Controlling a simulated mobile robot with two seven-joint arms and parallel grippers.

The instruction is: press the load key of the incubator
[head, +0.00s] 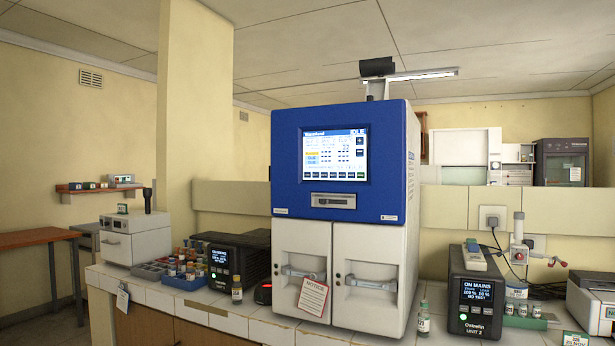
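The incubator (343,203) stands on the tiled bench in the middle of the head view, with a blue upper part and two white doors below. Its lit screen (335,154) faces me and shows rows of text, with a row of small dark keys (335,176) along the bottom and more small keys at the right side. The labels are too small to read, so I cannot tell which one is the load key. A grey slot panel (333,200) sits under the screen. Both doors look closed. Neither of my grippers is in view.
A red-and-white notice tag (313,296) hangs at the left door. Vials (237,290) and a blue rack (188,281) stand left of the incubator. Another vial (424,318) and a black power unit (475,301) stand to the right. The space before the screen is clear.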

